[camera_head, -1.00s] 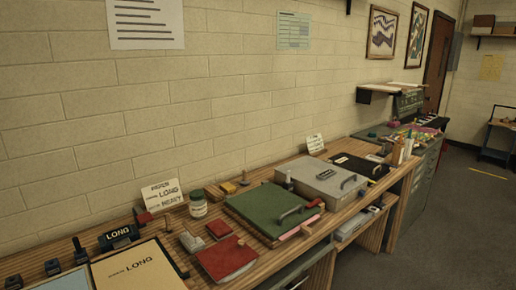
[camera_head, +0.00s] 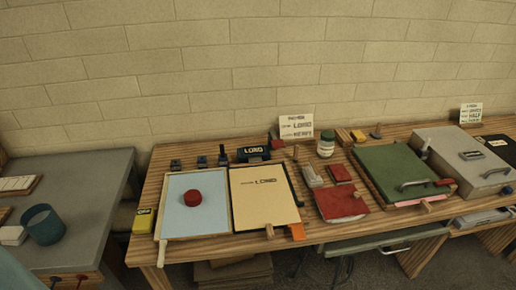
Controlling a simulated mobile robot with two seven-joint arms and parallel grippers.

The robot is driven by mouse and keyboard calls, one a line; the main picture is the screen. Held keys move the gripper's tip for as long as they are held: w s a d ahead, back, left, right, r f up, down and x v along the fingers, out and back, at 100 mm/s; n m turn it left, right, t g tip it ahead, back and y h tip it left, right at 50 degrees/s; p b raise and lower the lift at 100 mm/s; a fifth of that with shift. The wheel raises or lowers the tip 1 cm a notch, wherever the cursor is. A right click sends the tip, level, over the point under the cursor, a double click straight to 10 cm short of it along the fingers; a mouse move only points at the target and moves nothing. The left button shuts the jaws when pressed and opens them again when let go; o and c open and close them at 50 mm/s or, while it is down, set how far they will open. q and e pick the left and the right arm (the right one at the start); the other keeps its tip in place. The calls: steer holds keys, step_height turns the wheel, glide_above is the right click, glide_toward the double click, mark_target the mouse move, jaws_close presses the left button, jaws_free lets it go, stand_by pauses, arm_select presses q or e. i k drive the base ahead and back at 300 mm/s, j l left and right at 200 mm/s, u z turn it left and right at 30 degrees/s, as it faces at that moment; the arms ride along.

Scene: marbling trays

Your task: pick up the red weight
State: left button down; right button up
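A round red weight (camera_head: 193,197) sits on the pale blue surface of a shallow wood-framed tray (camera_head: 178,222) at the left of the wooden bench. It lies a little right of the tray's middle and nothing covers it. Neither of my grippers shows in this view.
A tan board marked LONG (camera_head: 262,205) lies right of the tray. A red book (camera_head: 340,204), a green-lidded case (camera_head: 400,170) and a grey box (camera_head: 462,158) are farther right. A yellow block (camera_head: 143,220) is at the left edge. A dark cup (camera_head: 43,224) stands on a grey table (camera_head: 88,205).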

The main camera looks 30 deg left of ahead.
mark_target(192, 198)
steer(key=u, duration=1.55)
steer(key=j+u, duration=0.1)
steer(key=j, duration=0.6)
